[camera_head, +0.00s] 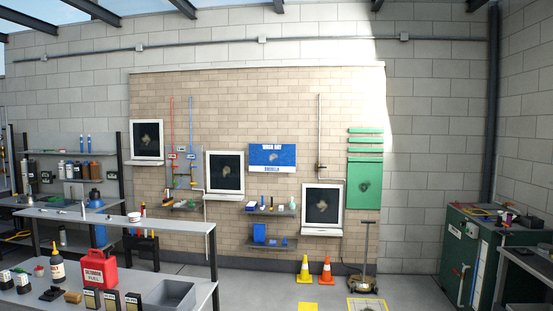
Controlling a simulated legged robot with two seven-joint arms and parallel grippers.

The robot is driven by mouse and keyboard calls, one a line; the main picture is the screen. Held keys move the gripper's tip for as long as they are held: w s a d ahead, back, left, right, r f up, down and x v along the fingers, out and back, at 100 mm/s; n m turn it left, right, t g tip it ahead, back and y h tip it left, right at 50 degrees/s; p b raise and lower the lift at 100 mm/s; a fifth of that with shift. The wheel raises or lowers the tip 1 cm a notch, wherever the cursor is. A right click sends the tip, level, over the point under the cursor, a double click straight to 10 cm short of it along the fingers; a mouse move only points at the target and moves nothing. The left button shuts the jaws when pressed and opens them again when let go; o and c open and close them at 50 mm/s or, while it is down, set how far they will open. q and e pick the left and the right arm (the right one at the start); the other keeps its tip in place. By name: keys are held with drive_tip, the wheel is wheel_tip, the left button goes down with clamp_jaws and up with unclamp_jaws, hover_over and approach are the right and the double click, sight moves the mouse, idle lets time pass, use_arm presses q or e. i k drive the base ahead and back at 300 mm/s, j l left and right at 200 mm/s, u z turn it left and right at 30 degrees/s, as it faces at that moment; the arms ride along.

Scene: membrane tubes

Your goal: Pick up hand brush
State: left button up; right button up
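No hand brush can be made out for certain at this size. On the near bench (140,284) at lower left lie a small tan block-like item (73,297) and a low black item (51,293); either could be a brush, but I cannot tell. Neither of my grippers is in view.
A grey open bin (170,295) sits at the near bench's right end. A second bench (125,219) and shelving stand behind. A green cabinet (465,250) is at right. Floor between is clear.

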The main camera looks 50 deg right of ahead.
sight(168, 202)
drive_tip(key=z, duration=1.2)
drive_tip(key=i+l+z, duration=0.35)
drive_tip(key=i, duration=0.85)
drive_tip(key=i+l+z, duration=0.2)
drive_tip(key=i+z, duration=0.2)
drive_tip(key=i, duration=3.3)
drive_tip(key=i+u, duration=0.35)
drive_tip(key=i+l+u, duration=0.1)
drive_tip(key=i+u, duration=0.25)
drive_tip(key=i+l+u, duration=0.35)
drive_tip(key=i+j+u, duration=0.15)
drive_tip(key=u, duration=0.2)
drive_tip(key=i+u, duration=0.75)
drive_tip(key=i+j+z, duration=0.3)
drive_tip(key=i, duration=0.2)
drive_tip(key=i+j+z, duration=0.3)
drive_tip(key=i, duration=0.2)
drive_tip(key=i+u, duration=0.2)
drive_tip(key=i, duration=0.35)
